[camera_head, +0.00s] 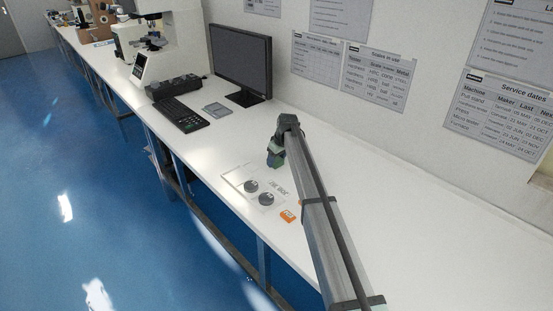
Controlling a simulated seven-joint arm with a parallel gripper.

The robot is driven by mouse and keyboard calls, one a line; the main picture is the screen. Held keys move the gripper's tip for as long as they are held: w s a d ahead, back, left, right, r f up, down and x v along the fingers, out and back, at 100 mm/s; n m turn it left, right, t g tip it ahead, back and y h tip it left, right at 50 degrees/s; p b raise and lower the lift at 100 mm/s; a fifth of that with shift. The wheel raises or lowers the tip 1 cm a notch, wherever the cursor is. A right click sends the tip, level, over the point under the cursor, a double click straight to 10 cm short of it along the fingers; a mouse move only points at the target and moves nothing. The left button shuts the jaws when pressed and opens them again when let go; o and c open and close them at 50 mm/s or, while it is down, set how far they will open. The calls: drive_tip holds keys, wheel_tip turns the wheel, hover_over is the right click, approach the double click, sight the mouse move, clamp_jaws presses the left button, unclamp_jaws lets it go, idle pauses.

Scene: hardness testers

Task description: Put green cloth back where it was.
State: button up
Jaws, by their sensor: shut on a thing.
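My gripper (275,163) hangs from the end of my arm over the white bench, just behind the clear tray. It is shut. A small dark green patch at the fingertips appears to be the green cloth (273,160), but it is small and hard to separate from the gripper's own green-tinted parts. I cannot tell whether it touches the bench. A printed label (278,188) lies on the bench top just in front of the gripper. My forearm hides part of the bench to the right.
A clear tray (237,182) holds two dark round discs. An orange block (288,215) lies beside it near the front edge. A monitor (241,62), keyboard (181,115), grey pad (217,110) and white tester (170,45) stand farther left. The bench right of my arm looks clear.

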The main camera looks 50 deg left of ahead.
drive_tip(key=o, duration=0.9)
drive_tip(key=shift+o, duration=0.2)
drive_tip(key=v, duration=1.2)
drive_tip(key=shift+r, duration=0.15)
